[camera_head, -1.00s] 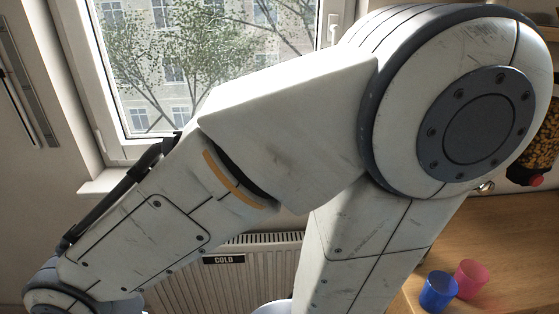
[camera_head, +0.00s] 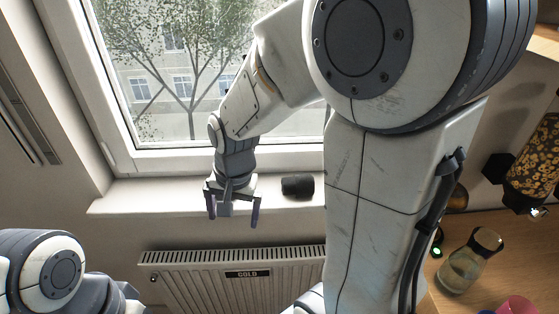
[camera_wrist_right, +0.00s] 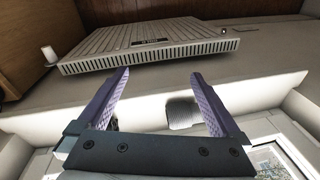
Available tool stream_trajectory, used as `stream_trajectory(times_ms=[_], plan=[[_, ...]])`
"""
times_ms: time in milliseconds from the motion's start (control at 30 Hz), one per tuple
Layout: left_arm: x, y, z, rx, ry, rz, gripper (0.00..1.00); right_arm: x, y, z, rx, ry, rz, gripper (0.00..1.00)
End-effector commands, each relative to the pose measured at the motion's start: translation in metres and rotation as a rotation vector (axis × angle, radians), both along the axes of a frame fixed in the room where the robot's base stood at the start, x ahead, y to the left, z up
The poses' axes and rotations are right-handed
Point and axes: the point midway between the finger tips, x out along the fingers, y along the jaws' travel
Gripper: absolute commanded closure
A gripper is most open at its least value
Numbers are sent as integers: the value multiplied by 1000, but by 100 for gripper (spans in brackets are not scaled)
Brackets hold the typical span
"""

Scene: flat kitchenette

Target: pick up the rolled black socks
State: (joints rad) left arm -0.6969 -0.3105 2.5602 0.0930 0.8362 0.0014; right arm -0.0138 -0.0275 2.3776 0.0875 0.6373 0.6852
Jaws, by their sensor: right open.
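The rolled black socks (camera_head: 298,186) lie on the white window sill as a dark roll, in the head view. My right gripper (camera_head: 232,220) is open and empty, just left of the socks and apart from them, fingers pointing down by the sill's front edge. In the right wrist view the open purple fingers (camera_wrist_right: 158,76) spread towards the radiator, with nothing gripped. My left gripper is not in view.
The window sill (camera_head: 130,198) is otherwise bare, with the window behind it. A radiator (camera_head: 200,275) stands below it. At right, a wooden counter (camera_head: 445,305) holds a glass carafe (camera_head: 462,268) and a pink cup (camera_head: 517,306).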

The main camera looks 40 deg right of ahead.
Motion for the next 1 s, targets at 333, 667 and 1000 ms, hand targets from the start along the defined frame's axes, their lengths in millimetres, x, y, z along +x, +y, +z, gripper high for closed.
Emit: stream_trajectory(times_ms=[333, 667, 1000], plan=[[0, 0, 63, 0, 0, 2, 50, 26, -201, 33, 81, -74, -1114, 0], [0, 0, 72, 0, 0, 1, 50, 21, -244, 9, 102, -96, -1335, 0], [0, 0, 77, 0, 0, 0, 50, 29, -247, -23, 102, -99, -1331, 0]])
